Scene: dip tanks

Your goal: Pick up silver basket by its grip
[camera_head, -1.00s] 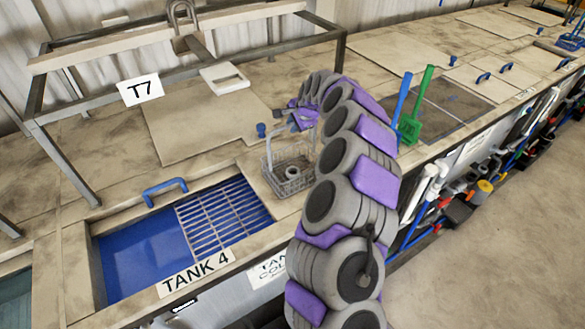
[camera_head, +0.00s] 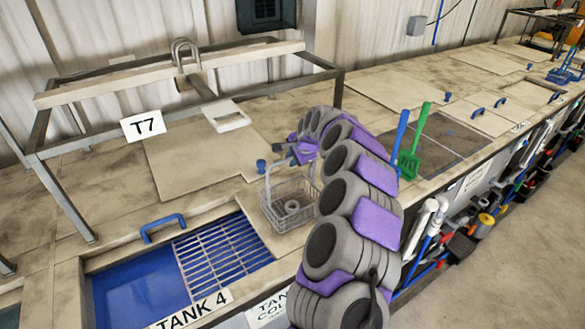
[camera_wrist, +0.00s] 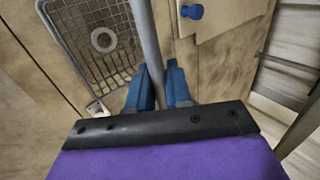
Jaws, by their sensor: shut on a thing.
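The silver basket (camera_head: 276,216) is a wire-mesh basket with a tall arched grip, and stands upright on the counter beside the tank 4 opening. A grey ring-shaped part (camera_head: 292,206) lies inside it. My gripper (camera_head: 293,158) is at the top of the grip in the head view. In the wrist view, the blue fingers of my gripper (camera_wrist: 161,88) are shut on the grey bar of the grip (camera_wrist: 146,40), one on each side. The basket's mesh floor (camera_wrist: 85,45) shows at upper left there. My arm hides part of the basket's right side in the head view.
Tank 4 (camera_head: 135,298) is open at lower left, with blue liquid and a metal grating (camera_head: 222,258). A metal frame (camera_head: 62,190) with a T7 sign (camera_head: 143,124) stands behind it. A blue knob (camera_head: 261,166) is close behind the basket. Blue and green scoops (camera_head: 409,163) stand to the right.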

